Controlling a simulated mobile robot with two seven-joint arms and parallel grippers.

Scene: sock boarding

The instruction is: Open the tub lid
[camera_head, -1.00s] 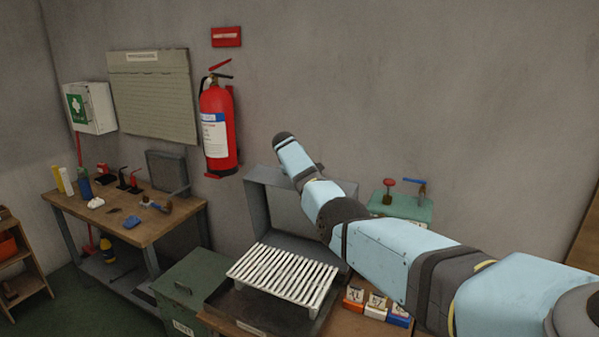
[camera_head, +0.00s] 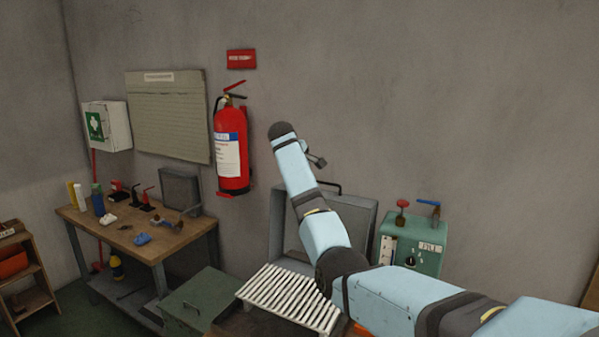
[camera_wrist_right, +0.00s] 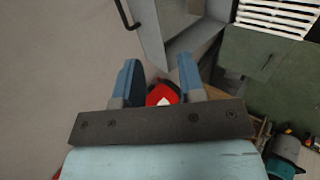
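A green box with a flat green lid (camera_head: 200,300), which I take as the tub, stands low between the workbench and the white slatted rack. Its lid looks shut, with a small handle on it; its lower part is cut off by the frame. A green lid-like surface also shows at the right of the right wrist view (camera_wrist_right: 265,65). My right arm comes in from the right and reaches up before the wall. My right gripper (camera_wrist_right: 160,78) has its two blue fingers apart with nothing held between them. My left gripper is in neither view.
A white slatted rack (camera_head: 290,298) and an upright grey metal panel (camera_head: 350,212) with a dark handle stand beside the green box. A green machine (camera_head: 413,245) is on the right. A workbench (camera_head: 150,235) with bottles and tools and a fire extinguisher (camera_head: 230,155) are left.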

